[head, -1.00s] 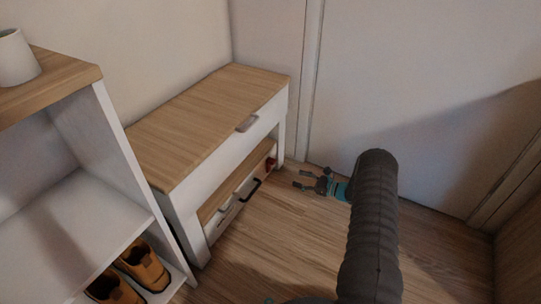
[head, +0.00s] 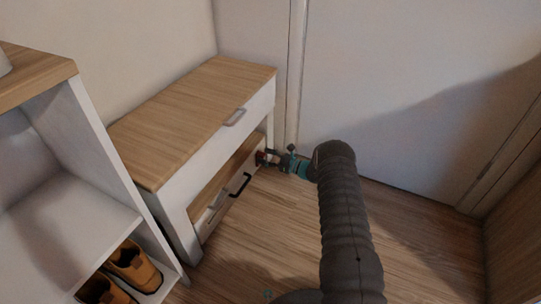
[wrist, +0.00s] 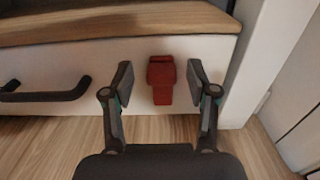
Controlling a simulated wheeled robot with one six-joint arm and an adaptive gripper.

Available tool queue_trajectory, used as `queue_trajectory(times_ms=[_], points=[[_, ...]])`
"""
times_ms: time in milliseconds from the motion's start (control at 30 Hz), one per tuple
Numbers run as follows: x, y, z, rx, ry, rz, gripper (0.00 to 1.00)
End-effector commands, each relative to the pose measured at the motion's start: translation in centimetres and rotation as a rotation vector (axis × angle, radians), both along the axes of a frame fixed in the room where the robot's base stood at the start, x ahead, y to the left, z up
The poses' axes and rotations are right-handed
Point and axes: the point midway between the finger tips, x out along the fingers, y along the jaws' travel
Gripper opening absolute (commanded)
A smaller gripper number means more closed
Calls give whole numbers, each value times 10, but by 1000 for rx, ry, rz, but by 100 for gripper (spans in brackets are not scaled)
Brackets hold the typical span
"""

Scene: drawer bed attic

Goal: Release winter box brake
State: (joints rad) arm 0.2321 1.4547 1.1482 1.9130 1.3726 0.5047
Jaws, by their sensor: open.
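A red brake lever (wrist: 161,80) sits on the white front of the low box (wrist: 58,58), near its right end, and hangs down. In the wrist view my gripper (wrist: 160,82) is open, with one finger on each side of the red lever and a gap to both. In the head view my gripper (head: 270,158) is at the right end of the low box (head: 229,198), and the lever is mostly hidden by the fingers. The box stands under the wood-topped cabinet and has a black handle (head: 240,184) left of the lever.
The wood-topped cabinet (head: 185,115) stands above the box, and its right leg (wrist: 262,60) is close to my right finger. A white shelf (head: 95,160) with brown shoes (head: 131,268) is at the left. The wooden floor (head: 290,245) in front is clear.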

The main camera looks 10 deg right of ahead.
Motion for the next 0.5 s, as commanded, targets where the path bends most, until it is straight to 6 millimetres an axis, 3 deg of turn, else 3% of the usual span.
queue_trajectory(times_ms=[200, 500], points=[[10, 12, 0, 0, -1, -2, 58], [12, 13, 0, 0, 0, -4, 58]])
